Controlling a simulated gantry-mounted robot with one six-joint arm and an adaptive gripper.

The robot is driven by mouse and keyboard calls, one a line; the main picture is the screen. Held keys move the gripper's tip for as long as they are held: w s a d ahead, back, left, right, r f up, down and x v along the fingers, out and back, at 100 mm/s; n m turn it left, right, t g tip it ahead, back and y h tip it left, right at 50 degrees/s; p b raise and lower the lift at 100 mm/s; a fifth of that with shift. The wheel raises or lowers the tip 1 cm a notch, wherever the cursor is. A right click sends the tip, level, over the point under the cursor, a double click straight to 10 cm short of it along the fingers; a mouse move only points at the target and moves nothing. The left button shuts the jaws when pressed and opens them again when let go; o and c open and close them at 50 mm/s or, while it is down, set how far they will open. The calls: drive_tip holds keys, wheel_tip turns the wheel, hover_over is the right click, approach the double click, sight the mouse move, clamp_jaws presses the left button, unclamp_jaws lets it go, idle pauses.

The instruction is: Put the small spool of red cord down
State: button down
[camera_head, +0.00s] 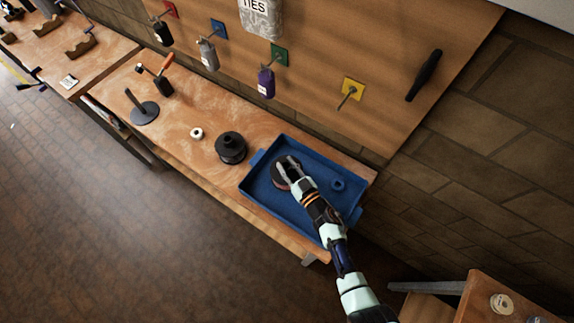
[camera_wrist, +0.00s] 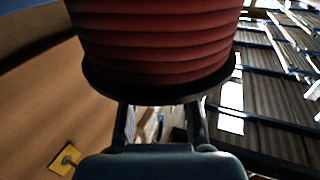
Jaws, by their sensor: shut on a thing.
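The small spool of red cord (camera_head: 279,178) has dark flanges and is in my gripper (camera_head: 290,166), over the left part of the blue tray (camera_head: 313,217). In the wrist view the spool's red windings (camera_wrist: 155,45) fill the upper middle, with a dark flange below them. The fingers of my gripper (camera_wrist: 158,115) reach up to that flange and their tips are hidden behind the spool. I cannot tell whether the spool touches the tray floor.
A small blue ring (camera_head: 338,184) lies in the tray's right part. A black spool (camera_head: 231,147) stands left of the tray, with a white roll (camera_head: 197,133) beyond it.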

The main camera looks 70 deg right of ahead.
drive_tip(key=c, duration=0.9)
unclamp_jaws()
drive_tip(key=shift+o, duration=0.2)
drive_tip(key=shift+r, duration=0.15)
drive_tip(key=shift+r+p, duration=0.5)
drive_tip(key=shift+p, duration=0.15)
drive_tip(key=p+v, duration=0.1)
drive_tip(key=v, duration=1.1)
drive_tip(key=shift+p, duration=0.4)
drive_tip(key=shift+f, duration=0.1)
